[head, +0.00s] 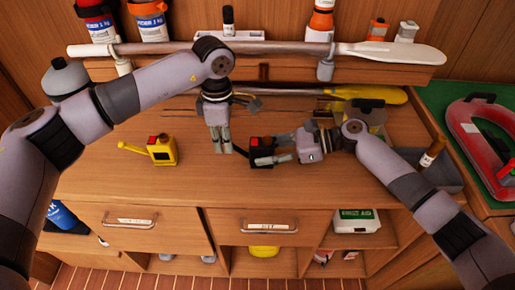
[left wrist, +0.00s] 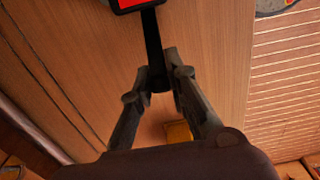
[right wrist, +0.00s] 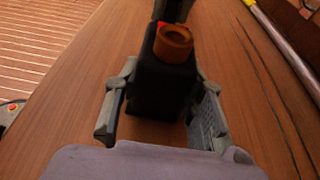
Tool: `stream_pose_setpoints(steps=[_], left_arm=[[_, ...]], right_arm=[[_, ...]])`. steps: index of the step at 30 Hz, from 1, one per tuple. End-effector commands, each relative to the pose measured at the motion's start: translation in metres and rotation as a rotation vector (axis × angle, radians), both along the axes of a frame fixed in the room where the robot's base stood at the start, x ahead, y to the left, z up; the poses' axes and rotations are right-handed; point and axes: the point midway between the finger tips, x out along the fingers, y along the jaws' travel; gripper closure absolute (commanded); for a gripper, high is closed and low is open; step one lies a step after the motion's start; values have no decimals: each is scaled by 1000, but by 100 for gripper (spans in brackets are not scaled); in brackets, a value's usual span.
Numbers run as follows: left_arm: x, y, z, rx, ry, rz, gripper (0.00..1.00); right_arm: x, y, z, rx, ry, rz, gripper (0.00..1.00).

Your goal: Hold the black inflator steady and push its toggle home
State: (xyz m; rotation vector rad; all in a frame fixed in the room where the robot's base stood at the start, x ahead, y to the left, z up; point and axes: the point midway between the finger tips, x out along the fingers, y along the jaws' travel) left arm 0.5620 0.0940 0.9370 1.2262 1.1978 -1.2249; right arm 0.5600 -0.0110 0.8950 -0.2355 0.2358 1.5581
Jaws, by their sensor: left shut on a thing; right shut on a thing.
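The black inflator (head: 263,146) stands on the wooden bench top, a boxy body with a red patch on top. In the right wrist view its black body (right wrist: 160,88) carries a brown round knob. My right gripper (head: 262,152) is shut on this body, a finger on either side. A slim black arm (left wrist: 152,35) runs from the red-topped body in the left wrist view. My left gripper (head: 228,151) points down and is shut on the end of that arm. I cannot tell whether this arm is the toggle or a spout. The inflator's underside is hidden.
A yellow inflator (head: 163,150) with a spout stands left on the bench. A yellow-bladed paddle (head: 370,94) lies at the back, below a shelf with a white-bladed paddle (head: 390,51). A grey tray (head: 443,176) is at right. The bench front is clear.

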Motion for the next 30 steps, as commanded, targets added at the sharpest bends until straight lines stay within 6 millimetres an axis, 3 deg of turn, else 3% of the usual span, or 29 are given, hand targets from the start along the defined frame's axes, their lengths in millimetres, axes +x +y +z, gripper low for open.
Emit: stream_pose_setpoints(steps=[30], left_arm=[[-1,-17,12,-3,1,-2,96]], right_arm=[[0,0,-2,-2,1,0,86]])
